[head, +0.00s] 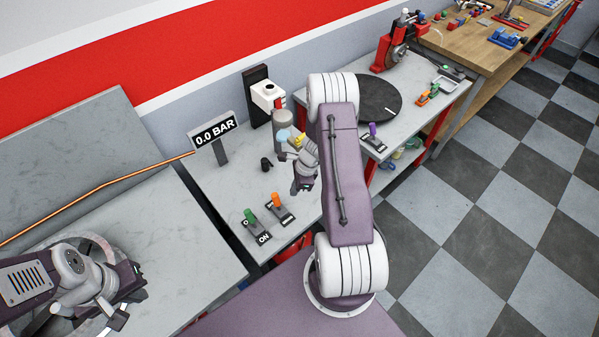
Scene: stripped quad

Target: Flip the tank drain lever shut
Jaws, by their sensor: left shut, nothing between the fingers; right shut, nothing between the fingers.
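A grey cylinder (282,128), which looks like the tank, stands on the grey bench left of my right arm and is partly hidden. A small yellow part (299,140) shows beside it; I cannot tell whether it is the drain lever. My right gripper (298,187) points down over the bench, shut and empty, just in front of the cylinder. A green lever (249,217) and an orange lever (276,201) stand on switch bases at the bench's front. A purple lever (373,130) stands farther right. My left gripper (118,319) is shut and empty at the lower left.
A display (215,134) reads 0.0 BAR. A black knob (266,164) stands near it. A copper pipe (100,188) runs across the left bench. A dark turntable (377,98) and a red machine (395,52) are beyond my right arm. Bare bench lies left of the levers.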

